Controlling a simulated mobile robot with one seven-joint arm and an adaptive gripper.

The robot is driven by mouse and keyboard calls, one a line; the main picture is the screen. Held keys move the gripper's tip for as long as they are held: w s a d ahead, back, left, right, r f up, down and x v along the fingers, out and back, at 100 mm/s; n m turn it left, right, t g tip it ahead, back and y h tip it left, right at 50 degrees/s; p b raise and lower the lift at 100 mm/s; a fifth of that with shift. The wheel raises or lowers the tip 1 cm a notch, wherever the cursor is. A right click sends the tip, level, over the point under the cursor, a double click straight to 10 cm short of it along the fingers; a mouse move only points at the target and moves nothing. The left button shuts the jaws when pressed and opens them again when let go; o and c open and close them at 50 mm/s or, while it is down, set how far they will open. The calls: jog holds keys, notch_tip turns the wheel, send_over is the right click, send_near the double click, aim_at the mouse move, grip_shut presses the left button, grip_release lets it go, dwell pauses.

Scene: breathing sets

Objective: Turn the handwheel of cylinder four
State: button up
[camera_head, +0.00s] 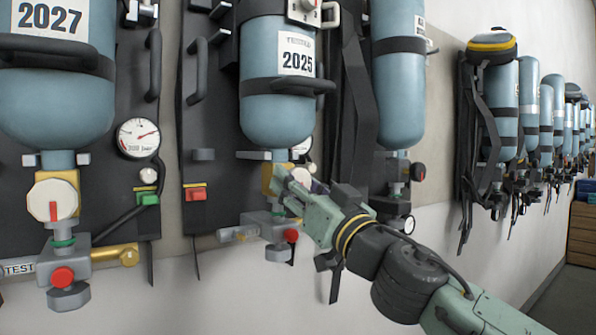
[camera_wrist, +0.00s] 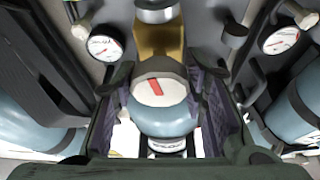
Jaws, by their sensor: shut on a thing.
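My gripper (camera_head: 290,184) reaches in from the lower right to the valve under the light-blue cylinder (camera_head: 277,118) tagged 2025. In the wrist view its dark pads stand on both sides of a white handwheel (camera_wrist: 162,92) with a red mark. The gripper is shut on this handwheel. The red mark leans slightly from upright. The brass valve body (camera_wrist: 158,42) shows behind the wheel. In the head view my gripper hides most of the wheel. No number four is readable on the cylinder.
Another cylinder (camera_head: 55,105), tagged 2027, hangs at left with its own white handwheel (camera_head: 53,200). A gauge (camera_head: 138,138) sits between them. A third cylinder (camera_head: 398,90) hangs close on the right. More sets line the wall further right. Open floor shows at lower right.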

jog(key=shift+r+m+t+h+p, duration=0.15)
jog(key=shift+m+t+h+p, duration=0.4)
jog(key=shift+m, duration=0.95)
jog(key=shift+h, duration=0.35)
jog(key=shift+d, duration=0.1)
jog(key=o, duration=1.2)
jog(key=shift+c, duration=0.2)
jog(key=v, duration=1.2)
